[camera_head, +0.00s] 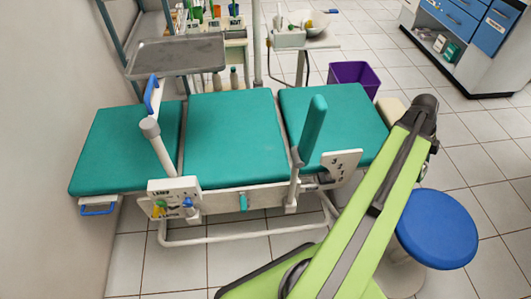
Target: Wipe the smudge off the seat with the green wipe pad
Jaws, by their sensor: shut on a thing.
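The dental chair has a teal seat (232,140) in the middle, with a teal leg section (128,150) at the left and another teal section (345,110) at the right. I cannot make out a smudge on the seat at this size. My green arm crosses the right foreground and ends in a dark joint at the right of the chair. My gripper is not visible beyond that joint. I cannot pick out the green wipe pad.
A grey tray (175,55) stands over the chair's far left side. A teal upright armrest (313,130) and a white post (157,145) rise at the near edge. A blue stool (437,228) stands at right, a purple bin (354,74) behind. Tiled floor is open at far right.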

